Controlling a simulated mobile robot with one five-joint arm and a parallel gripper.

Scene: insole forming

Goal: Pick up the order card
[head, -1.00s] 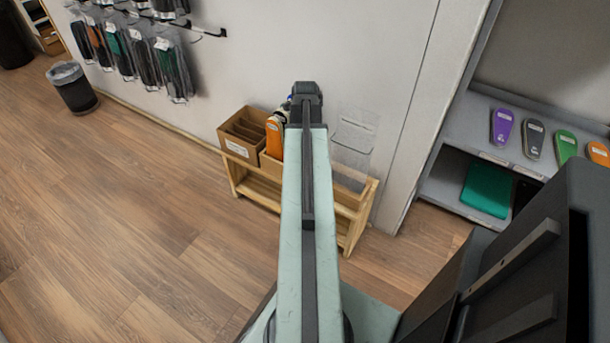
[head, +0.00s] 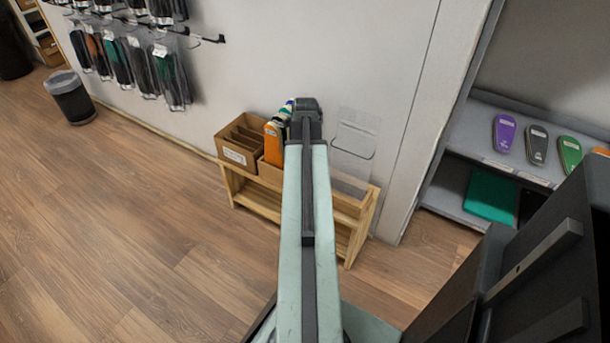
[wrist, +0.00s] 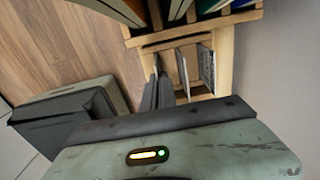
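In the wrist view, a thin pale card with dark printing (wrist: 207,67), which looks like the order card, stands on edge in a slot of a wooden rack (wrist: 226,60). A plain pale sheet (wrist: 183,73) stands just left of it. My gripper (wrist: 158,82) shows as dark narrow fingers to the left of both, apart from the printed card. The gap between the fingers is not clear. In the head view, my arm reaches over a low wooden stand (head: 358,228) by the wall and hides its middle. The card cannot be made out there.
On the stand are a cardboard box (head: 238,143), an orange item (head: 273,145) and a clear panel (head: 354,142). Coloured insoles (head: 504,132) lie on a grey shelf at right. A bin (head: 72,98) stands at far left. The wooden floor at left is clear.

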